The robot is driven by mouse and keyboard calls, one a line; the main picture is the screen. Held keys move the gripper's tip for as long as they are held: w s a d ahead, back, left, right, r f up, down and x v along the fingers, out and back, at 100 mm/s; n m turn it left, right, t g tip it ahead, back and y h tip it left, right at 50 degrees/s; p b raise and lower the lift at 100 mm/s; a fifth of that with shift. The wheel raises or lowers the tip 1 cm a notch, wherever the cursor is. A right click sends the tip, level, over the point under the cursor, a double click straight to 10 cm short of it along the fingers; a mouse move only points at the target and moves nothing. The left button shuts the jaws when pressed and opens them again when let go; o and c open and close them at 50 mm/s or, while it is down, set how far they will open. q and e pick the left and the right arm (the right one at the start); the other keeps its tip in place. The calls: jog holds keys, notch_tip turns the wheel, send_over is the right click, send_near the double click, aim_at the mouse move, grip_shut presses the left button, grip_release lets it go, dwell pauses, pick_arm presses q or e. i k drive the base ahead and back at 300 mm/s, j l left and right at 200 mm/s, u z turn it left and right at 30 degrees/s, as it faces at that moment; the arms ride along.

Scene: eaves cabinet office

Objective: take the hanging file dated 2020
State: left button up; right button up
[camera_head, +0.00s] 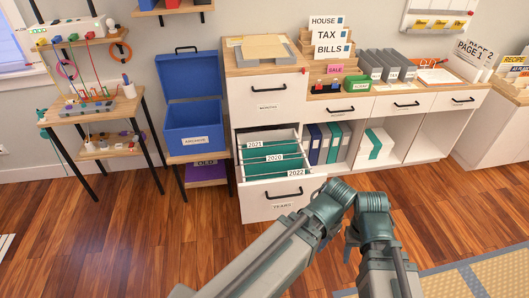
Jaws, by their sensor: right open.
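The hanging file labelled 2020 (272,159) is a green folder in the open lower drawer (286,190) of the white cabinet. It hangs between the file labelled 2021 (255,146) at the back and the file labelled 2022 (295,174) at the front. My right gripper (351,234) is open, to the lower right of the drawer and apart from the files. Its fingers are small and partly hidden by my arm links. I cannot make out my left gripper.
The upper drawer labelled monthly (267,104) is shut. A blue archive box (193,125) stands open on a stand left of the cabinet. Shelves with binders (325,143) lie to the right. The wooden floor (150,245) in front is clear at the left.

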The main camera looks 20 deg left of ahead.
aim_at(289, 161)
jog(key=i+j, duration=0.4)
jog(key=j, duration=0.15)
jog(key=i+j+u, duration=0.1)
jog(key=i+j, duration=0.3)
jog(key=j, duration=0.15)
jog(key=i+j, duration=0.4)
jog(key=j, duration=0.15)
jog(key=k+j+z, duration=0.1)
jog(key=z, duration=0.3)
jog(key=k+j+z, duration=0.15)
jog(key=z, duration=0.25)
jog(key=k+z, duration=0.1)
jog(key=z, duration=0.3)
